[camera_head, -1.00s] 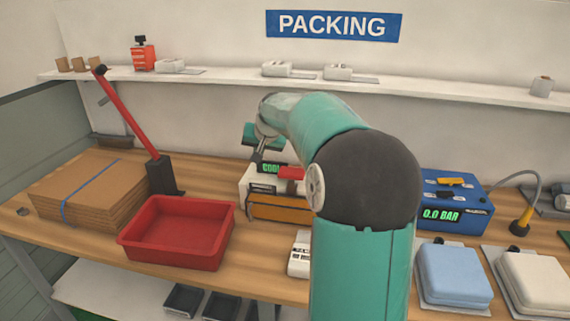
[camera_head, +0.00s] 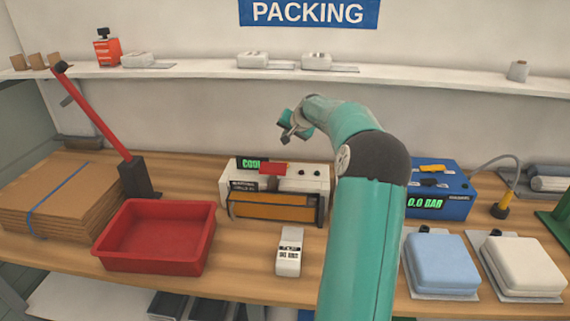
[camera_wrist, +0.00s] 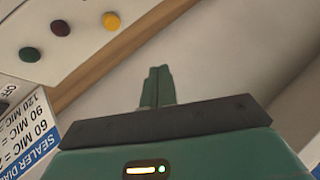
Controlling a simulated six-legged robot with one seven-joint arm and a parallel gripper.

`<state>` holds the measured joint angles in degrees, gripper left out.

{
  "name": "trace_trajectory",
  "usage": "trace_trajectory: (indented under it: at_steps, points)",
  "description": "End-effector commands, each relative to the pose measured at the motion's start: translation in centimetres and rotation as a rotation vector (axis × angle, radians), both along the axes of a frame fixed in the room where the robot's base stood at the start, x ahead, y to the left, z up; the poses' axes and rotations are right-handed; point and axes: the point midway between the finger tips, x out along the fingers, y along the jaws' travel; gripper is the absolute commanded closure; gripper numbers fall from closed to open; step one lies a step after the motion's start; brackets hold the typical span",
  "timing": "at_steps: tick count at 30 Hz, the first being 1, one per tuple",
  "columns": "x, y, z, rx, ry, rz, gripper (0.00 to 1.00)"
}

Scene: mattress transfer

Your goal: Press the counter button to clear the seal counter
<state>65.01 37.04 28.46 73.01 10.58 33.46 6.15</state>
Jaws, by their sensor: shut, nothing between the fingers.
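A white sealer (camera_head: 240,185) with a lit green "COOL" display (camera_head: 250,164), a red part on top and an orange front stands mid-bench. A small white unit (camera_head: 289,262) with dark panels lies in front of it; its lettering is too small to read, and I cannot tell which part is the counter button. My gripper (camera_head: 284,129) is raised above and behind the sealer, touching nothing. In the wrist view, its fingers (camera_wrist: 157,86) are together and empty. Green (camera_wrist: 30,54), dark red (camera_wrist: 61,29) and yellow (camera_wrist: 111,21) round parts show at upper left there.
A red tray (camera_head: 150,270), cardboard stack (camera_head: 60,190) and red lever (camera_head: 95,115) are left. A blue 0.0 BAR box (camera_head: 455,190) and blue (camera_head: 442,260) and white (camera_head: 523,265) folded pads are right. A shelf (camera_head: 400,80) runs behind. A sealer dial label (camera_wrist: 30,140) shows in the wrist view.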

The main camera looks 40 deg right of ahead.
Motion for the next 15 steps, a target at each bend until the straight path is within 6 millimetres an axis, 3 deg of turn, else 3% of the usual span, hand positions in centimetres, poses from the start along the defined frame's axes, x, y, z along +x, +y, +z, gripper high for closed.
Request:
trace_trajectory:
  at_steps: [15]
  points:
    - [0.4,-0.1,-6.0,0.001,0.002,0.001,1.00]
